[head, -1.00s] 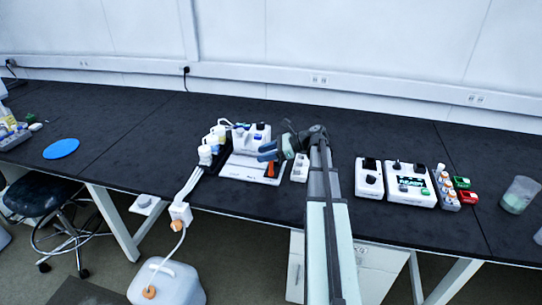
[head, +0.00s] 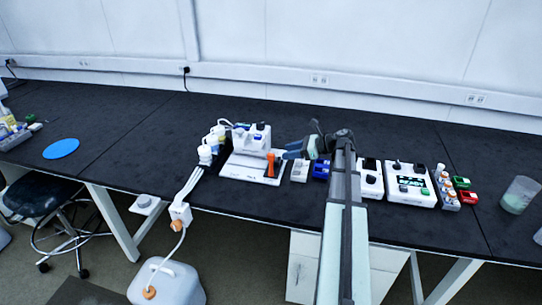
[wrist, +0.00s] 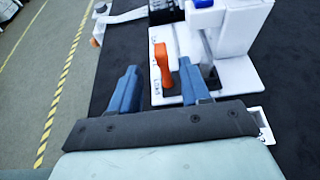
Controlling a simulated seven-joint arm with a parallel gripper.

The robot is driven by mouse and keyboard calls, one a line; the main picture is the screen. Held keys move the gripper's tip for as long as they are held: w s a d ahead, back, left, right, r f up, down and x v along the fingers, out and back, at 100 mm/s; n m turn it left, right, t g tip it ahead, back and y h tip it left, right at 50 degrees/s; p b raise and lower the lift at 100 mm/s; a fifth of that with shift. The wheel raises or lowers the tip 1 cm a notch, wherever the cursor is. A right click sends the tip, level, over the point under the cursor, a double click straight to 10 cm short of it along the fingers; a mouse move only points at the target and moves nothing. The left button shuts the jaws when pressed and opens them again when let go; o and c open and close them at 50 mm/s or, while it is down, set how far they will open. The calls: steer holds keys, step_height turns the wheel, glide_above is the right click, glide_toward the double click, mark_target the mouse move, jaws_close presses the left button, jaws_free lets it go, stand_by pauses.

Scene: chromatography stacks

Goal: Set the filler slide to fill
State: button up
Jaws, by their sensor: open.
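The filler (head: 250,165) is a white unit with a flat base, left of my gripper in the head view; it also shows in the wrist view (wrist: 240,75). An upright orange handle (head: 270,163) stands on its base.
Right of the filler stand a white block (head: 299,172) and a blue box (head: 321,171). White capped bottles (head: 207,152) stand to its left. A white device with a display (head: 411,184) lies farther right. The bench behind is clear.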

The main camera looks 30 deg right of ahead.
mark_target(273, 154)
steer(key=x, duration=0.8)
steer(key=shift+w+a+f, duration=0.1)
steer(key=shift+w+a, duration=0.05)
steer(key=shift+c, duration=0.3)
jaws_close()
